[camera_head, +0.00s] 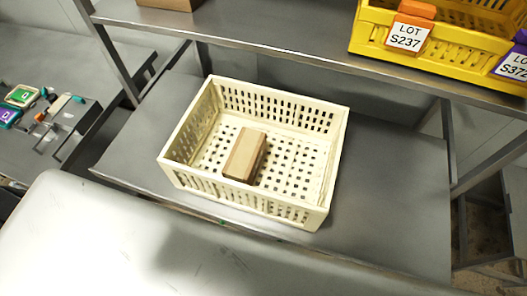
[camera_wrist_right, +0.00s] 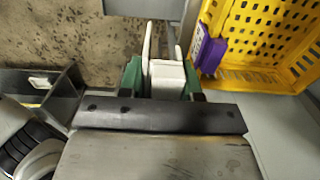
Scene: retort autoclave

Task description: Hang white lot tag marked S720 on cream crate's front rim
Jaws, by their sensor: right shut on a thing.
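The cream crate (camera_head: 179,181) is a perforated, open-topped box. It sits upright, a little turned, on a grey metal shelf in the head view; its front rim is bare. My right gripper (camera_wrist_right: 160,78) shows only in the right wrist view. Its green-padded fingers are shut on a white tag (camera_wrist_right: 168,70) with a thin upright part beside it. The tag's marking is not readable from here. The crate is not in the wrist view, and my left gripper is in neither view.
A brown box (camera_head: 241,160) lies inside the crate. A yellow crate (camera_head: 374,33) with an orange S237 tag (camera_head: 407,33) and a purple tag (camera_head: 514,64) stands on the upper shelf. Green and purple items (camera_head: 20,96) lie at left. The shelf right of the cream crate is clear.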

